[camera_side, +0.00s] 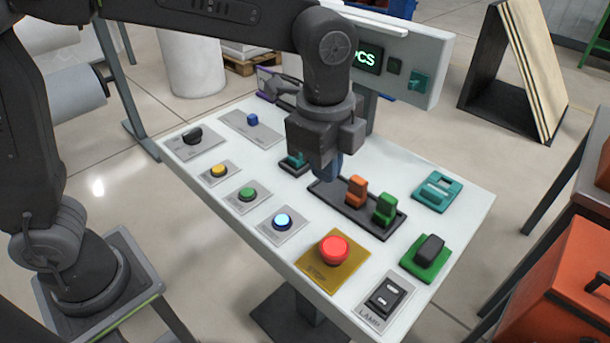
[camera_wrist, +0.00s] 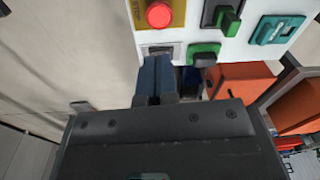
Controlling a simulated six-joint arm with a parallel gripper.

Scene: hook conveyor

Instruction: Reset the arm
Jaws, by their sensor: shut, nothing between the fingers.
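My gripper (camera_side: 328,168) hangs over the middle of the white control panel (camera_side: 225,217) in the side view, fingers pointing down. Its blue fingers are together with nothing between them. In the wrist view the shut fingers (camera_wrist: 158,75) cover part of the scene near the panel's edge. Just right of the gripper in the side view, an orange switch (camera_side: 356,190) and a green switch (camera_side: 384,208) stand on a black base. I cannot tell whether the fingertips touch anything.
The panel carries a red button (camera_side: 334,249) on a yellow plate, a lit blue button (camera_side: 282,221), green (camera_side: 247,194) and yellow (camera_side: 218,170) buttons, a lamp rocker (camera_side: 386,297) and a black-and-green switch (camera_side: 428,250). A display box (camera_side: 425,65) rises behind. Orange bins (camera_side: 565,280) stand at right.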

